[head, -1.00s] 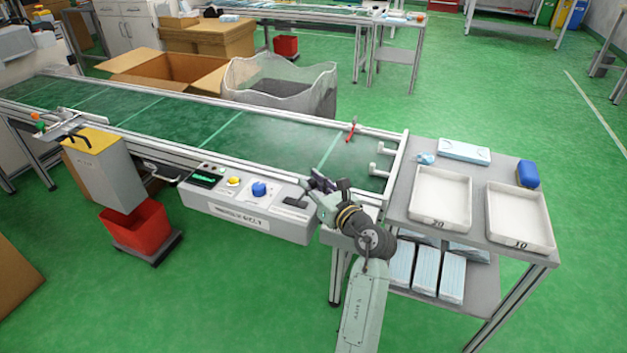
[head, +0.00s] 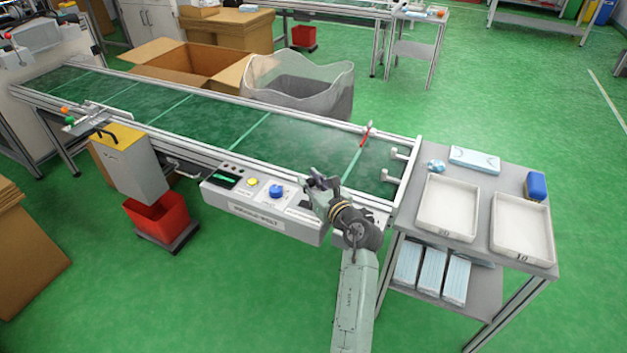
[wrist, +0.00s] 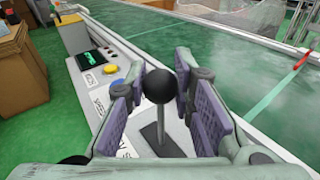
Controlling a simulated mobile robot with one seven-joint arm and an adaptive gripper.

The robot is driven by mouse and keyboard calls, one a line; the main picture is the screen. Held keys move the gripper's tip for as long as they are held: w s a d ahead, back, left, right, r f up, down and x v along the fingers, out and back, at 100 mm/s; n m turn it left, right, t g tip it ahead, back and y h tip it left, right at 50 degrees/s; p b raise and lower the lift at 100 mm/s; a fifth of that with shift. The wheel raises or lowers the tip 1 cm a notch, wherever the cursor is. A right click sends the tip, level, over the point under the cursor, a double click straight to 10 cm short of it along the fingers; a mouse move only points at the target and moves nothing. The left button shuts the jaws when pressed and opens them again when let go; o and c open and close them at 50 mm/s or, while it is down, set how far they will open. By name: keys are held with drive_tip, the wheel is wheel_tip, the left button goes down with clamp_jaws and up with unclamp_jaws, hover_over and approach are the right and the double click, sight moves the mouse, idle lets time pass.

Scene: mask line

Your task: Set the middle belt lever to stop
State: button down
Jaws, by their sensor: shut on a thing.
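The belt lever (wrist: 160,88) is a black ball knob on a grey stem, rising from the control box in the wrist view. My gripper (head: 322,184) is over the right end of the control box (head: 262,213) in the head view. In the wrist view its two purple-grey finger pads stand on either side of the knob, shut on the lever. The lever is hidden behind my gripper in the head view. The stop mark cannot be made out.
A shelf with white trays (head: 447,207) stands right.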

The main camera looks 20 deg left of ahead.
drive_tip(key=shift+s+a+r, duration=0.15)
drive_tip(key=shift+a, duration=0.2)
drive_tip(key=c, duration=1.7)
unclamp_jaws()
drive_tip(key=o, duration=0.4)
drive_tip(key=shift+d, duration=0.1)
drive_tip(key=shift+c, duration=0.2)
drive_tip(key=shift+d, duration=0.15)
drive_tip(key=shift+s+d, duration=0.1)
drive_tip(key=shift+d, duration=0.1)
drive_tip(key=v, duration=1.1)
drive_tip(key=shift+d, duration=0.15)
drive_tip(key=shift+s, duration=0.1)
